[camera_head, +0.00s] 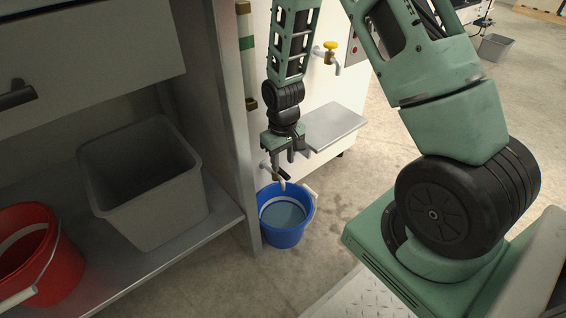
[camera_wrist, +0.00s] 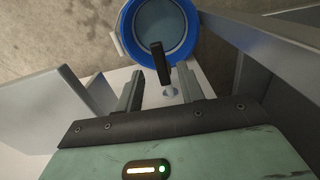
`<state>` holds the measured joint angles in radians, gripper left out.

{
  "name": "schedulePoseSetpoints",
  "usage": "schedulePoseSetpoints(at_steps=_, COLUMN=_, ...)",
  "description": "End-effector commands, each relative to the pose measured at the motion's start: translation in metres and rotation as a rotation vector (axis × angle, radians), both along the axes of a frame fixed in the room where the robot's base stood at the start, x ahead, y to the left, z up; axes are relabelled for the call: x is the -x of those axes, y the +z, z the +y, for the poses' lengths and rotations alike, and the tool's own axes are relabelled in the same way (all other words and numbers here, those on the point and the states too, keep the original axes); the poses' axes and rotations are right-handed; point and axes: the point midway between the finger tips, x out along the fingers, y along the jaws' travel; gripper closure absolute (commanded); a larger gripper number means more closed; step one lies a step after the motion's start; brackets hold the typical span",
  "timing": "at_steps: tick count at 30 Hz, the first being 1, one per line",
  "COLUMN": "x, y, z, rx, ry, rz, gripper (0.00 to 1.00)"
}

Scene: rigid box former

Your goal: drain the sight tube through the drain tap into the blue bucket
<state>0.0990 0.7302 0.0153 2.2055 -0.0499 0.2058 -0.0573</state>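The blue bucket (camera_head: 272,239) stands upright on the floor below the drain tap (camera_head: 282,185); its inside looks grey-blue, and I cannot tell whether that is liquid. The bucket also shows at the top of the wrist view (camera_wrist: 127,28). The tap's dark handle (camera_wrist: 161,62) lies between my finger lines, pointing out over the bucket. My gripper (camera_head: 284,167) is open, its fingers apart on either side of the handle; contact is not visible. The sight tube (camera_head: 246,28) is a pale upright tube with a green band and brass-coloured ends on the cabinet side.
A yellow-handled tap (camera_head: 330,46) is on the white panel behind my arm. A grey shelf plate (camera_head: 334,126) juts out right of my gripper. A grey bin (camera_head: 150,215) and a red bucket (camera_head: 62,270) stand on the left shelf. Floor right of the blue bucket is clear.

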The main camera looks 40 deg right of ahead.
Motion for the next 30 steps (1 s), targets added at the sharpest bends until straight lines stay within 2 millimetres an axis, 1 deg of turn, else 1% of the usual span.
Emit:
schedulePoseSetpoints(at_steps=1, x=-0.001, y=0.02, z=0.0, rx=0.0, ry=0.0, rz=-0.004, gripper=0.62)
schedulePoseSetpoints(at_steps=3, x=-0.001, y=0.037, z=0.0, rx=0.0, ry=0.0, rz=-0.003, gripper=0.62)
schedulePoseSetpoints(at_steps=9, x=0.0, y=0.084, z=0.0, rx=0.0, ry=0.0, rz=-0.003, gripper=0.62)
schedulePoseSetpoints(at_steps=12, x=0.0, y=0.104, z=0.0, rx=0.0, ry=0.0, rz=-0.003, gripper=0.62)
schedulePoseSetpoints(at_steps=15, x=0.0, y=0.12, z=0.0, rx=0.0, ry=0.0, rz=-0.003, gripper=0.62)
schedulePoseSetpoints(at_steps=18, x=0.0, y=0.131, z=0.0, rx=0.0, ry=0.0, rz=-0.002, gripper=0.62)
schedulePoseSetpoints(at_steps=21, x=0.0, y=0.137, z=0.0, rx=0.0, ry=0.0, rz=-0.001, gripper=0.62)
schedulePoseSetpoints(at_steps=30, x=0.0, y=0.138, z=0.0, rx=0.0, ry=-0.001, rz=0.0, gripper=0.62)
